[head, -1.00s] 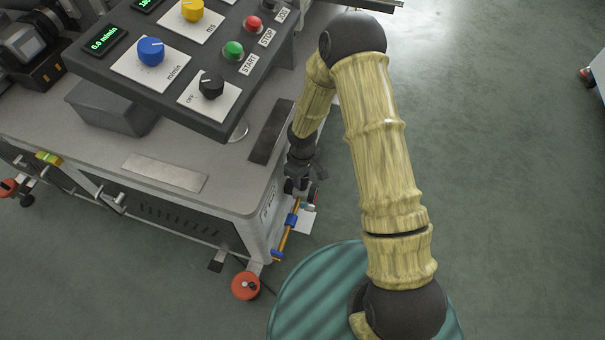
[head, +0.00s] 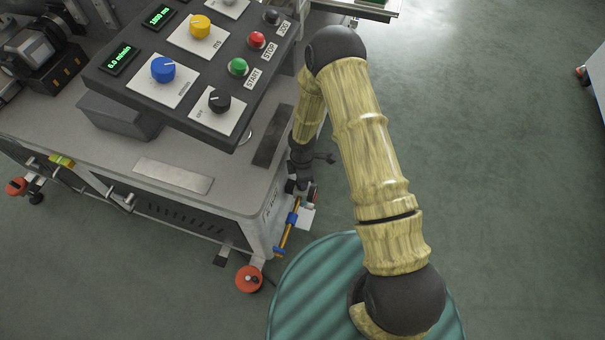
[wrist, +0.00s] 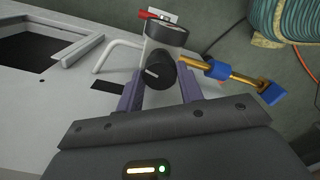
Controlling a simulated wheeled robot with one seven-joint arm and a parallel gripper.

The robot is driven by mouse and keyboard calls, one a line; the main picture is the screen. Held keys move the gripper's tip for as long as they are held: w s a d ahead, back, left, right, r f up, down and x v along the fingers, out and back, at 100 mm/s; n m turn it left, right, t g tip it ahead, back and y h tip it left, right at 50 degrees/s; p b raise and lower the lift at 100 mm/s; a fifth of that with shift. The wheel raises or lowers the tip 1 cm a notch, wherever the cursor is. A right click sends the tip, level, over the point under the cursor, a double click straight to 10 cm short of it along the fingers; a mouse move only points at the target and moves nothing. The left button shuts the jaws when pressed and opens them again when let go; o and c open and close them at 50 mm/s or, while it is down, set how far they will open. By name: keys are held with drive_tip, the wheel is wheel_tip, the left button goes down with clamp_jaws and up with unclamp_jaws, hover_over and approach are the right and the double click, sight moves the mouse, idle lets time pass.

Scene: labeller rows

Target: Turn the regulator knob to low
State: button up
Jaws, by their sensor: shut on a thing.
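The regulator knob (wrist: 160,73) is black with a white pointer line, and sits below a round grey gauge body (wrist: 166,32) in the wrist view. My gripper (wrist: 160,88) has its two purple fingers on either side of the knob and is shut on it. The pointer line slants toward the left of the wrist view. I cannot read any low mark. In the head view my gripper (head: 300,187) is at the machine's front right corner, and my arm and the gripper largely hide the regulator.
A red lever (wrist: 150,15) and a brass pipe with a blue fitting (wrist: 272,93) flank the regulator. The control panel (head: 150,98) with coloured knobs and buttons overhangs the machine table (head: 60,130). An orange-red foot (head: 249,279) stands below. Open floor lies right.

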drive_tip(key=shift+n+p, duration=0.3)
drive_tip(key=shift+n, duration=0.4)
drive_tip(key=o, duration=1)
wheel_tip(320, 180, up, 17)
drive_tip(key=p, duration=0.4)
drive_tip(key=shift+r, duration=0.2)
